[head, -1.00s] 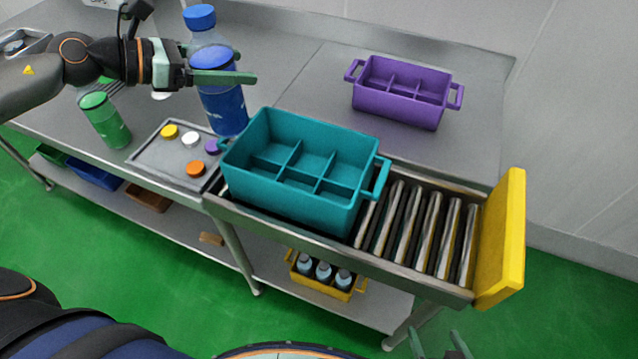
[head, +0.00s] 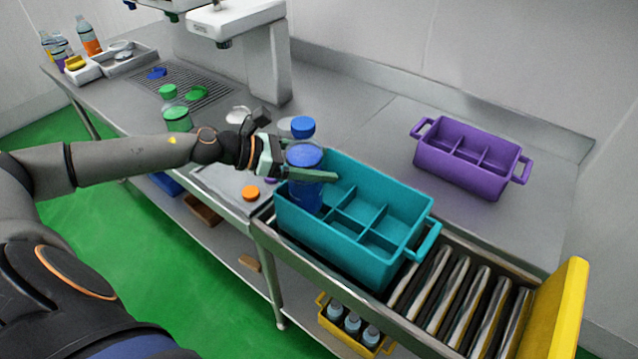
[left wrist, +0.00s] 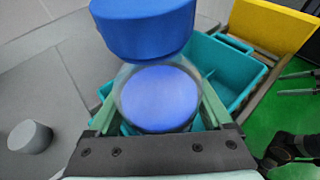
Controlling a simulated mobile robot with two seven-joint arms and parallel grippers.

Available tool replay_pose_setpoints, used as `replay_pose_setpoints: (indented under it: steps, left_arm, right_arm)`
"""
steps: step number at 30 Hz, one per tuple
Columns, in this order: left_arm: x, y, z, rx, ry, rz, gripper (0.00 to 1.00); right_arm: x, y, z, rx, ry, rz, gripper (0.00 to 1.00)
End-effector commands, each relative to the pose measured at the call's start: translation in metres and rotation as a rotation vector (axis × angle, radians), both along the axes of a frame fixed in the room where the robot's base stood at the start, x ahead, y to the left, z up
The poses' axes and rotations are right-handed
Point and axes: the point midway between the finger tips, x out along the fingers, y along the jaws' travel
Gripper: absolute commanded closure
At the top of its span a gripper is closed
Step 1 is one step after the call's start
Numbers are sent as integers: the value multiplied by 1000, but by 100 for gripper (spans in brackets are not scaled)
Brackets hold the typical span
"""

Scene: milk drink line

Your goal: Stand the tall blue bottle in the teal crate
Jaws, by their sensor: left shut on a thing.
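The tall blue bottle (head: 306,194) has a blue cap (head: 303,127) and blue liquid inside. My left gripper (head: 303,172) is shut around its upper body. The bottle is upright at the left end of the teal crate (head: 345,245), its lower part behind the crate's near wall. Its base is hidden, so I cannot tell if it touches the crate floor. The crate's other visible compartments are empty. In the left wrist view the cap (left wrist: 145,25) stands close to the camera, with the crate (left wrist: 225,65) behind. My right gripper (left wrist: 298,84) shows there at the right edge, fingers apart and empty.
The crate sits on a roller conveyor (head: 465,290) ending at a yellow stop plate (head: 560,310). A purple crate (head: 470,165) stands on the counter behind. A tray with an orange cap (head: 250,193) and green bottle (head: 177,118) are left. A yellow crate (head: 350,325) sits below.

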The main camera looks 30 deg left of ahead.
Motion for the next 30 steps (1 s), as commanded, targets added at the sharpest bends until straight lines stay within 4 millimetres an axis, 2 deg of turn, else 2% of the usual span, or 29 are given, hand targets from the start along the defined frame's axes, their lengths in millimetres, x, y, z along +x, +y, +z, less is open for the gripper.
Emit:
replay_pose_setpoints:
  steps: [7, 15, 27, 28, 30]
  left_arm:
    - [1, 0, -20, -2, -4, 1, 100]
    - [1, 0, -53, -2, -4, 1, 100]
    - [1, 0, -59, 0, -5, 0, 100]
    - [0, 0, -60, 1, -1, -1, 15]
    - [0, 0, -59, 1, -1, -1, 7]
  right_arm:
    - [0, 0, 0, 0, 0, 0, 0]
    - [0, 0, 0, 0, 0, 0, 0]
    - [0, 0, -5, 0, 0, 0, 0]
    - [0, 0, -5, 0, 0, 0, 0]
    - [0, 0, -3, 0, 0, 0, 0]
